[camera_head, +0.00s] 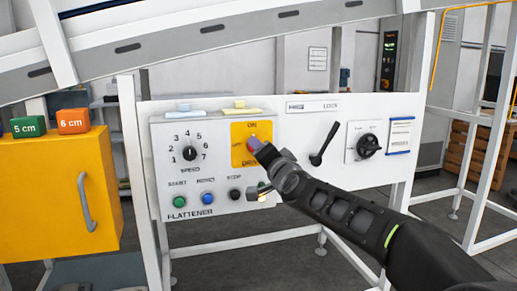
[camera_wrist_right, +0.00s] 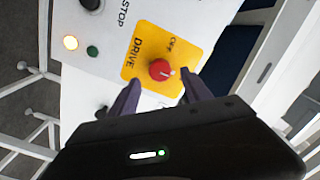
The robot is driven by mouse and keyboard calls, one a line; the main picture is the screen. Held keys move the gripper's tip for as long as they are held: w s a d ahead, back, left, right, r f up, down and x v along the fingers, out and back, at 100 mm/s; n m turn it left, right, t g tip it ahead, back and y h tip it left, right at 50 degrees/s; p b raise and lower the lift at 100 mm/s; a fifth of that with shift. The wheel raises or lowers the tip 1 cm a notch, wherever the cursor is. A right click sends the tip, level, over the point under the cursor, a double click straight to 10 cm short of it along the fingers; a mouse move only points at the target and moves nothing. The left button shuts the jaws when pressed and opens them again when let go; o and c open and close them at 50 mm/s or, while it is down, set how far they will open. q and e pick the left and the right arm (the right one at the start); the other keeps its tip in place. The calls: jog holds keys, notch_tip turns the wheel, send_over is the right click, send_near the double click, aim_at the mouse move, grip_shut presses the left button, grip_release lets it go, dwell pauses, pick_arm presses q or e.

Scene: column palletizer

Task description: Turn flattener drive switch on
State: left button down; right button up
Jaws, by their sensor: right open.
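The flattener panel (camera_head: 215,180) carries a yellow plate (camera_head: 238,158) marked ON at the top, OFF at the left and DRIVE at the bottom. In the right wrist view, the plate (camera_wrist_right: 137,65) holds a red rotary switch (camera_wrist_right: 160,69) with a white mark on its right side. OFF is printed above it there; ON cannot be seen. My right gripper (camera_head: 256,143) is in front of the plate and covers most of the switch in the head view. In the wrist view, its open fingers (camera_wrist_right: 160,84) stand either side of the switch; contact cannot be told. My left gripper is not in view.
A speed dial (camera_head: 189,153) and green, blue and black buttons (camera_head: 207,197) sit left of the plate. A black lock lever (camera_head: 324,143) and another dial (camera_head: 368,145) are to the right. A yellow cabinet (camera_head: 60,195) stands at the left.

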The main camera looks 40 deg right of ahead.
jog(key=v, duration=0.3)
jog(key=shift+s+a, duration=0.15)
jog(key=shift+s, duration=0.15)
